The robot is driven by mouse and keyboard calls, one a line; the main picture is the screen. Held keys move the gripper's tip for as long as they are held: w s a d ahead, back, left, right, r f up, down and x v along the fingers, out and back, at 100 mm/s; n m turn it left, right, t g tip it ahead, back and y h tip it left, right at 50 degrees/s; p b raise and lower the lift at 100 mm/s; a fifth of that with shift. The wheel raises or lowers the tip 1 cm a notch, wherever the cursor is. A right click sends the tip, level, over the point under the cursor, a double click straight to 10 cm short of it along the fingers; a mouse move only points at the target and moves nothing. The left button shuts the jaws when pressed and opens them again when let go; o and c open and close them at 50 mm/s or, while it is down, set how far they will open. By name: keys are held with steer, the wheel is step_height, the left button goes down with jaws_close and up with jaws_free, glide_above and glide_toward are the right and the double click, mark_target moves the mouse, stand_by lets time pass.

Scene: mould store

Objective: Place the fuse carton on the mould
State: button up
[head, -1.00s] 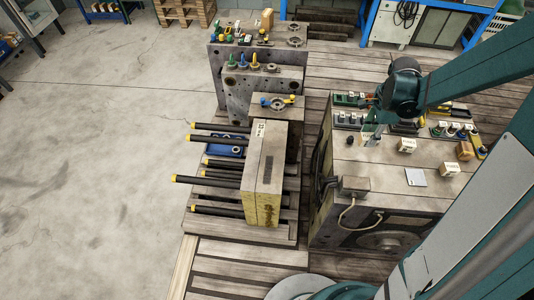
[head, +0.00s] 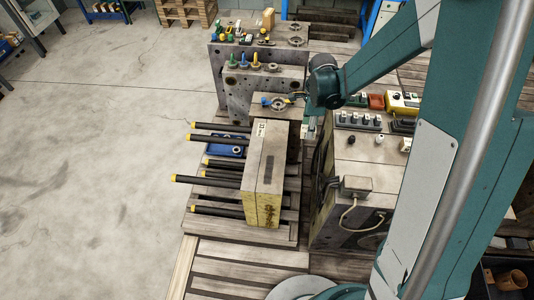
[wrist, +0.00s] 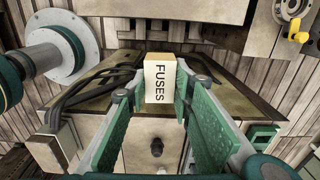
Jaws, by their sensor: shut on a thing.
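In the wrist view my gripper (wrist: 158,98) is shut on the fuse carton (wrist: 160,80), a small pale box with a tan top and the word FUSES on its side. It is held in the air near the left edge of the right-hand block. In the head view my arm hides most of the gripper, and I cannot make out the carton. Several mould blocks stand here: a pale one with a yellowish side (head: 263,185), a grey one behind it (head: 262,92), and the right-hand one (head: 350,160). I cannot tell which is the task's mould.
A ring with a yellow knob (wrist: 297,27) lies on the block behind the pale one. Black rods with yellow ends (head: 205,178) stick out leftward. Black cables (wrist: 95,82) run along the right-hand block. Switch boxes (head: 358,120) stand on it. The pale block's top looks mostly bare.

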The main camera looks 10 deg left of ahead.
steer(key=s+a+f, duration=0.1)
steer(key=a+f, duration=0.1)
steer(key=a, duration=0.7)
steer(key=s+a+f, duration=0.1)
steer(key=a+f, duration=0.2)
steer(key=a, duration=0.6)
steer(key=shift+a+b, duration=0.3)
steer(key=shift+b, duration=0.15)
steer(key=shift+s+f, duration=0.1)
steer(key=shift+f+b, duration=0.75)
steer(key=shift+f, duration=2.3)
steer(key=shift+f, duration=0.1)
steer(key=shift+f+b, duration=0.45)
steer(key=shift+f, duration=1.3)
steer(key=shift+f, duration=0.15)
steer(key=o, duration=0.6)
steer(key=shift+c, duration=0.2)
steer(key=o, duration=0.4)
